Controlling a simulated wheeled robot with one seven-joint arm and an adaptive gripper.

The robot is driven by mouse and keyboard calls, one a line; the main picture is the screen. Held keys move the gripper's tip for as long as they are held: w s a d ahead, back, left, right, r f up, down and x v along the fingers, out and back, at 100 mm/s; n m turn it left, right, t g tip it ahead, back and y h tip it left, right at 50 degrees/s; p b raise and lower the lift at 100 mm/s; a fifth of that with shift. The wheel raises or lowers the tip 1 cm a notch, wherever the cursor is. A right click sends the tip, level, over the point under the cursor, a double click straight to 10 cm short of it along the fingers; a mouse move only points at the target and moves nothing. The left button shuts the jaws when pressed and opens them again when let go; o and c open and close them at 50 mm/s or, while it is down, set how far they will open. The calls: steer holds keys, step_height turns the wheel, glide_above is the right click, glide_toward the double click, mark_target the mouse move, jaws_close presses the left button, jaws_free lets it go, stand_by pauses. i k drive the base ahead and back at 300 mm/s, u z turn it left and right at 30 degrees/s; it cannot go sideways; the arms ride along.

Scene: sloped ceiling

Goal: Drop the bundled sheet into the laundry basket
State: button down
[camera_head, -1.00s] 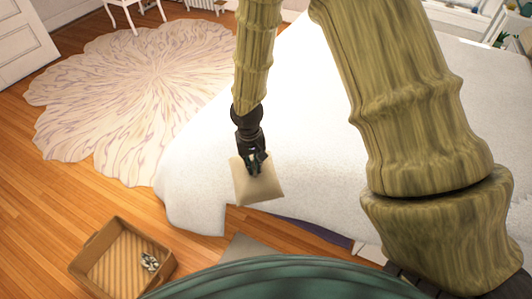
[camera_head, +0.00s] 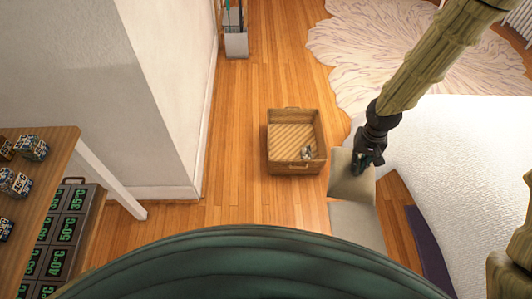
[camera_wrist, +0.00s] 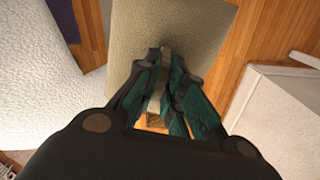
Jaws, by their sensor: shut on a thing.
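The bundled sheet is a flat, square beige bundle (camera_head: 346,184) at centre right in the head view. My gripper (camera_head: 361,163) is shut on its upper edge and holds it beside the bed. In the wrist view my fingers (camera_wrist: 163,62) close on the beige bundle (camera_wrist: 195,22), which fills the top middle. The laundry basket (camera_head: 270,150) is a tan, open box on the wooden floor, left of the bundle. A small patterned item (camera_head: 306,153) lies inside it. In the picture the bundle is close to the basket's right side but not over its opening.
The white bed (camera_head: 450,150) lies on the right. A grey flat thing (camera_head: 355,224) lies below the bundle. A pale rug (camera_head: 400,50) lies behind. A wall corner (camera_head: 165,100) and a wooden table (camera_head: 45,190) with small boxes stand left. The floor around the basket is clear.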

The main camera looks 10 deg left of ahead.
mark_target(295, 141)
steer(key=u, duration=0.3)
steer(key=k, duration=0.15)
steer(key=z, duration=0.95)
steer(key=i, duration=1.3)
steer(key=u, duration=0.7)
steer(key=i, duration=0.3)
steer(key=u, duration=0.4)
